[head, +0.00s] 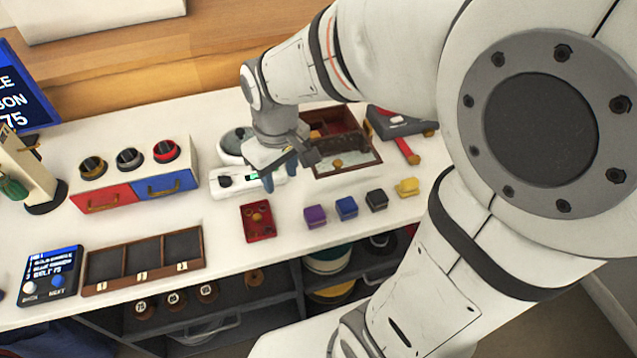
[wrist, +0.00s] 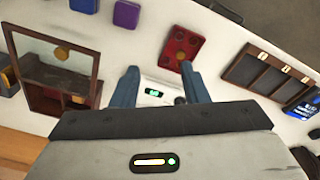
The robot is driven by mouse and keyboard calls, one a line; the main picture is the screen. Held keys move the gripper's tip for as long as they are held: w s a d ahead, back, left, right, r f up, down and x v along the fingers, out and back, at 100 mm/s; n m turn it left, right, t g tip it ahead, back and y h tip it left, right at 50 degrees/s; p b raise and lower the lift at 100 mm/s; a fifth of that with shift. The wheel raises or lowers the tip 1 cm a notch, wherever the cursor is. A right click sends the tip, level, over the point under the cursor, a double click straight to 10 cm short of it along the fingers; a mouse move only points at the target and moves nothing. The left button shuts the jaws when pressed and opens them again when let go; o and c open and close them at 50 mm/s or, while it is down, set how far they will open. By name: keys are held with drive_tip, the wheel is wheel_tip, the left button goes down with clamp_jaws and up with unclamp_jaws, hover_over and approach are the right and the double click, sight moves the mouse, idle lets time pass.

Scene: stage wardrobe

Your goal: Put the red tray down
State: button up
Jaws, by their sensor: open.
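The red tray (head: 258,221) lies flat on the white counter, in front of the scale, with small brownish round pieces in it. It also shows in the wrist view (wrist: 181,48), just beyond the fingertips. My gripper (head: 279,180) is above the counter near the white scale (head: 232,183), behind the tray. In the wrist view my gripper (wrist: 158,75) has its two blue fingers apart with nothing held between them. The scale's green display (wrist: 154,92) shows between the fingers. The tray and the fingers look apart.
Purple (head: 315,215), blue (head: 346,207), black (head: 377,200) and yellow (head: 408,187) blocks stand right of the tray. A wooden box with a glass lid (head: 345,168) stands behind them. A three-compartment tray (head: 143,279) lies at the front left. Red and blue drawers (head: 135,193) stand left.

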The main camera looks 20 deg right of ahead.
drive_tip(key=s+d+r+m+t, duration=0.1)
drive_tip(key=s+d+r+m, duration=0.1)
drive_tip(key=s+d+m, duration=0.3)
drive_tip(key=s+d, duration=0.1)
drive_tip(key=s, duration=0.1)
drive_tip(key=shift+s+d, duration=0.2)
drive_tip(key=shift+s, duration=0.1)
drive_tip(key=shift+r, duration=0.15)
